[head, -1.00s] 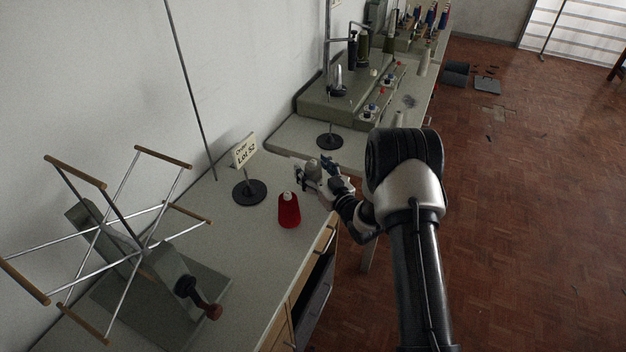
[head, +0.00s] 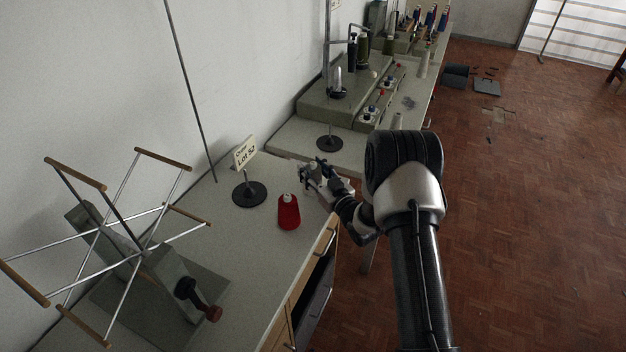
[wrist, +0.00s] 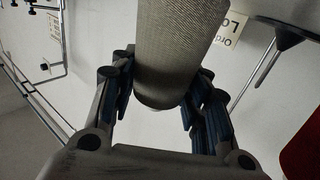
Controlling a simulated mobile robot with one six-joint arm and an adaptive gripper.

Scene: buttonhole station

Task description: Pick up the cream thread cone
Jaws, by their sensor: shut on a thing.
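The cream thread cone (wrist: 178,45) looks greyish in this light and fills the top middle of the wrist view. It stands between the blue-padded fingers of my gripper (wrist: 163,92), which is shut on it. In the head view my gripper (head: 314,172) is at the far right part of the near table. The cone is mostly hidden there by the fingers. I cannot tell whether its base touches the table.
A red cone (head: 288,212) stands just left of my gripper, with a "Lot 52" sign (head: 245,152) on a black base behind it. A wooden-armed skein winder (head: 130,240) fills the table's left. A machine (head: 345,100) stands on the farther table.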

